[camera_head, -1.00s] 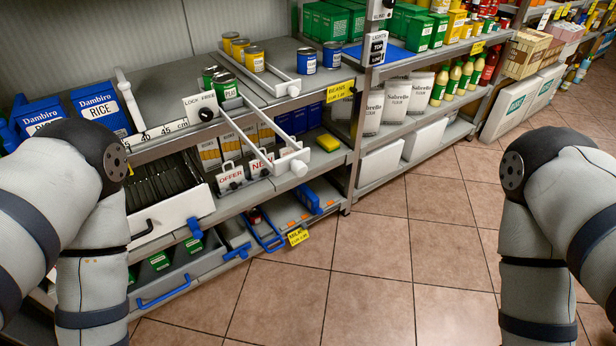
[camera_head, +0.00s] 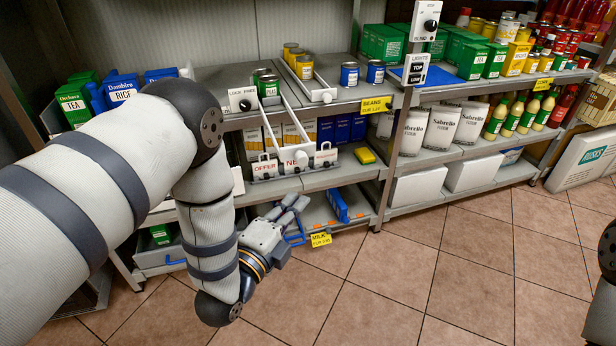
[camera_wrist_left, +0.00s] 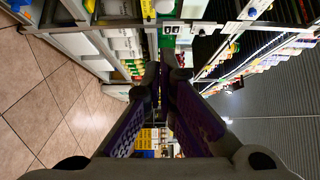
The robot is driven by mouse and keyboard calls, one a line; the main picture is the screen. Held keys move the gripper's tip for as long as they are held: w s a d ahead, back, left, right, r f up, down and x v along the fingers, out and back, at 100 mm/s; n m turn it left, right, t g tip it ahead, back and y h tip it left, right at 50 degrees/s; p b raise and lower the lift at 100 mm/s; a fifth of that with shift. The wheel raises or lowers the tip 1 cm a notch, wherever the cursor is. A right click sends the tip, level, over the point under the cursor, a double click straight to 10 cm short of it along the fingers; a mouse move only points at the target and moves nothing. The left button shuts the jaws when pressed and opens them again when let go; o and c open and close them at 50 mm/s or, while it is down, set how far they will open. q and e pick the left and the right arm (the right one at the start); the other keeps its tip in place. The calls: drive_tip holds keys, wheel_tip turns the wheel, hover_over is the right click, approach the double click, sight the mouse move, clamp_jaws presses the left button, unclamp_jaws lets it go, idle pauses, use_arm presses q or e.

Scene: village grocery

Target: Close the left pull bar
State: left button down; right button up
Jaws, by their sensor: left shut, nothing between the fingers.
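The left pull bar (camera_head: 310,121) is a white frame with two rails and a front piece. A second white pull bar (camera_head: 309,82) with yellow cans lies farther right, mostly over the shelf. My left gripper (camera_head: 300,203) is shut and empty, below the left bar's front and beside the lower blue-handled trays, apart from the bar. Its dark fingers also show in the left wrist view (camera_wrist_left: 165,72). My right gripper is out of view.
Offer signs (camera_head: 264,168) stand below the left bar. A white lock box (camera_head: 243,99) sits left of its rails. A yellow milk tag (camera_head: 320,239) hangs at the lower shelf. The tiled floor (camera_head: 400,275) in front is clear.

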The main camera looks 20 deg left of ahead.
use_arm(q)
drive_tip(key=w+a+b, duration=0.1)
drive_tip(key=w, duration=0.8)
drive_tip(key=shift+w, duration=0.35)
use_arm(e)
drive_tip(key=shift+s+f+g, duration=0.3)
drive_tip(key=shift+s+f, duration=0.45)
